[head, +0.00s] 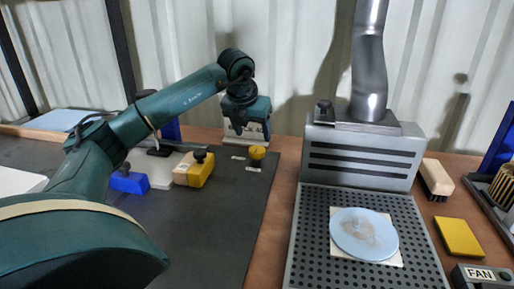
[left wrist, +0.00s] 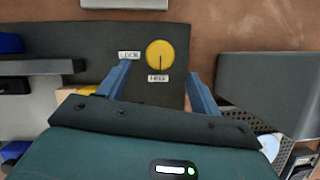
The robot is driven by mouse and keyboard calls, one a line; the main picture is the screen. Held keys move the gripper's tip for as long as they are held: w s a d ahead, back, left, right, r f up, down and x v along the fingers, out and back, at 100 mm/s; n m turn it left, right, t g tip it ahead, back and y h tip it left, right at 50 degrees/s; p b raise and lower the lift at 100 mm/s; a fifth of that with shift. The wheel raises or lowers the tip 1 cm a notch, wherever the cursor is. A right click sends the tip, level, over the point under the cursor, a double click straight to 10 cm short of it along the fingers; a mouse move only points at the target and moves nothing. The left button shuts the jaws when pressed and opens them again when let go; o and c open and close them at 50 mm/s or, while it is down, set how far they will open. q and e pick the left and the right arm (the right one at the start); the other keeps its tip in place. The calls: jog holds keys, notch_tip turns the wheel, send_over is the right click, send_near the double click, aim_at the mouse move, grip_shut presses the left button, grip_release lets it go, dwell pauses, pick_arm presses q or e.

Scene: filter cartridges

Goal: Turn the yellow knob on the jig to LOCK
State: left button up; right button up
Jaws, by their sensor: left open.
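The yellow knob (head: 257,153) sits on a dark flat surface near its far right corner. It also shows in the left wrist view (left wrist: 160,54), where its dark pointer line points down at a small white label (left wrist: 158,78) whose text is hard to read. The LOCK label (left wrist: 129,55) is just left of the knob. My left gripper (head: 240,131) is open and empty, above and to the left of the knob in the head view. In the left wrist view its fingers (left wrist: 158,77) stand apart, one on each side below the knob. My right gripper is out of view.
A yellow block (head: 194,170) and a blue block (head: 129,181) with black knobs stand left of the knob. A grey vented box (head: 362,155) with a metal duct stands to the right, behind a perforated plate (head: 310,240) bearing a pale blue disc (head: 364,232).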

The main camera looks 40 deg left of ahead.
aim_at(257, 148)
pick_arm(q)
jog(key=x, duration=0.6)
jog(key=shift+w+f, duration=0.2)
jog(key=shift+f, duration=0.15)
jog(key=c, duration=1)
